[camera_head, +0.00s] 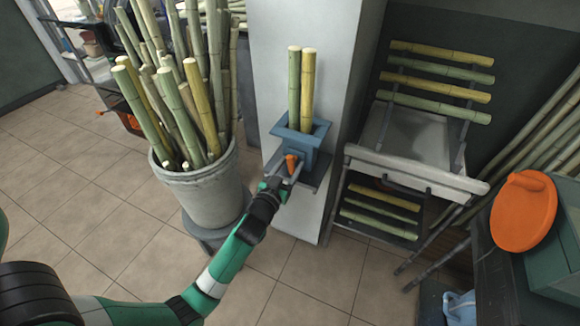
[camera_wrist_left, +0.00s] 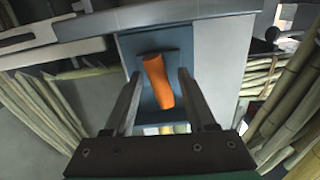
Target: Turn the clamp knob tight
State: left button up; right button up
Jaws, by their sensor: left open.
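The orange clamp knob (camera_head: 291,163) sits on the front of a blue clamp box (camera_head: 299,138) fixed to a pale column. Two upright canes (camera_head: 301,88), one green and one yellow, stand in the box. In the left wrist view the knob (camera_wrist_left: 158,82) is a tilted orange bar on a blue plate, between my two fingers. My left gripper (camera_head: 284,171) is open, with its fingers on either side of the knob. A gap shows between the knob and each finger, so I see no grip on it. My right gripper is not in view.
A grey bucket (camera_head: 205,196) full of canes stands left of the column. A rack with a pale shelf (camera_head: 415,170) and several canes is to the right. An orange disc (camera_head: 523,211) is at far right. Tiled floor (camera_head: 75,215) is open at the left.

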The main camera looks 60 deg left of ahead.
pick_arm(q)
grip_shut()
jog(key=shift+m+p, duration=0.3)
jog(key=shift+m, duration=0.6)
grip_release()
jog(key=v, duration=1.1)
jog(key=shift+s+d, duration=0.25)
jog(key=shift+s, duration=0.05)
